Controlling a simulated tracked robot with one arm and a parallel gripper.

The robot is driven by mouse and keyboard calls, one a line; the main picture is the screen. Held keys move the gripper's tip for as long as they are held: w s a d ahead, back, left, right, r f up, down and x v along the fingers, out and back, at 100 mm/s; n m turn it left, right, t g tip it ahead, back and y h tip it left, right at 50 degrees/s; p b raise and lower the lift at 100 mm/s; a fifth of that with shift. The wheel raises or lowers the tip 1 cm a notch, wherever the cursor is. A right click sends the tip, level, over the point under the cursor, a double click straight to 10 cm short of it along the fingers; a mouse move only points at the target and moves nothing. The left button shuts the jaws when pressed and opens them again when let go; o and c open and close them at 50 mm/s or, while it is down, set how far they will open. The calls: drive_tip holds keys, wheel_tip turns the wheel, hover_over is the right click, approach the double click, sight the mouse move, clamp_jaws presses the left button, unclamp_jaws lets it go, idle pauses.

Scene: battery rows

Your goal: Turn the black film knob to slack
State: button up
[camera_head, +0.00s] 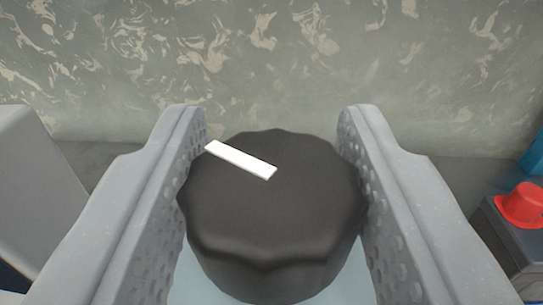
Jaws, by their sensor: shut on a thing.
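The black film knob (280,215) fills the lower middle of the head camera view. It is round with a scalloped edge. A white pointer bar (241,160) on its top face runs from the upper left edge toward the centre, slanting down to the right. My gripper (277,185) is shut on the knob, with one grey dimpled finger against its left side and the other against its right. The knob's underside and any marks around it are hidden.
A mottled grey-green wall (270,65) stands behind. A red cap-like object (523,204) sits on a dark box at the right, with a blue thing (535,158) behind it. A pale grey block (38,190) is at the left edge.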

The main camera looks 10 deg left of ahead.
drive_tip(key=shift+d+r+n+g+y+p, duration=0.15)
drive_tip(key=shift+n+y+p, duration=0.45)
drive_tip(key=shift+y+p, duration=0.6)
drive_tip(key=shift+r+n+g+y+p, duration=0.2)
drive_tip(key=shift+n+y+p, duration=0.45)
drive_tip(key=shift+p, duration=1)
drive_tip(key=shift+f+n+g+y+p, duration=0.2)
drive_tip(key=shift+n+g+y+p, duration=0.35)
drive_tip(key=shift+y, duration=0.35)
drive_tip(key=shift+f+n+g+y+p, duration=0.15)
drive_tip(key=shift+n+g+y+p, duration=0.15)
drive_tip(key=shift+n+y+p, duration=0.45)
drive_tip(key=shift+n+g+y, duration=0.45)
drive_tip(key=shift+g+y, duration=0.05)
drive_tip(key=shift+y, duration=0.4)
drive_tip(key=shift+n+g+y+b, duration=0.35)
drive_tip(key=shift+n+g+y, duration=0.25)
drive_tip(key=shift+y, duration=0.1)
drive_tip(key=shift+r+n+g+y+b, duration=0.25)
drive_tip(key=shift+n+g+y+b, duration=0.1)
drive_tip(key=shift+n+g+y, duration=0.2)
drive_tip(key=o, duration=0.7)
drive_tip(key=shift+f, duration=0.1)
